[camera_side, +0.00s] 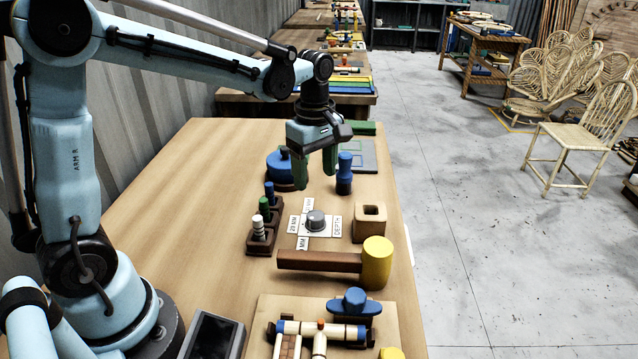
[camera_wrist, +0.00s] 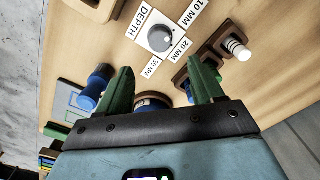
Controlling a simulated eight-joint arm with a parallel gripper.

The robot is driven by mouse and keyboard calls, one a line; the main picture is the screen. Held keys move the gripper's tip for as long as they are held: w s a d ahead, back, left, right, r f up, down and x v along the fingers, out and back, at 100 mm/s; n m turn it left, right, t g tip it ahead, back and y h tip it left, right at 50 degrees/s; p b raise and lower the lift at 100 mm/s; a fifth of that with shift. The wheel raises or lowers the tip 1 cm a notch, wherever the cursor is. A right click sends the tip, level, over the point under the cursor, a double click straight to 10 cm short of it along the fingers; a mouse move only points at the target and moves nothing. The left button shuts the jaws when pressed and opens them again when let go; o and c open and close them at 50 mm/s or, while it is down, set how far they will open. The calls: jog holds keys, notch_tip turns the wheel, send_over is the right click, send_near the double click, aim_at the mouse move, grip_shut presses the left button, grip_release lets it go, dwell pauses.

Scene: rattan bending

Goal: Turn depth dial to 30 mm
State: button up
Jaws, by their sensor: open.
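The depth dial is a round grey knob (camera_side: 316,221) on a white base with printed labels, near the middle of the table. In the wrist view the knob (camera_wrist: 160,39) shows beside a DEPTH label (camera_wrist: 141,24), a 10 MM label (camera_wrist: 197,15), a 20 MM label (camera_wrist: 180,50) and a further MM label (camera_wrist: 152,68) whose number is hard to read. I cannot tell which label the knob points at. My gripper (camera_side: 316,182) is open and empty, its green fingers pointing down, above and apart from the dial. The fingers (camera_wrist: 160,66) also show in the wrist view.
A dark rack (camera_side: 262,237) with several small pegs stands left of the dial. A wooden block with a square hole (camera_side: 370,223) is at right. A yellow-headed mallet (camera_side: 376,262) lies in front. A blue-topped post (camera_side: 345,172) and round blue object (camera_side: 279,163) flank the gripper.

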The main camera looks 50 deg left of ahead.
aim_at(316, 215)
notch_tip(316, 215, down, 10)
jog(key=shift+r, duration=0.1)
dwell(0.4)
jog(key=shift+c, duration=0.2)
jog(key=c, duration=1)
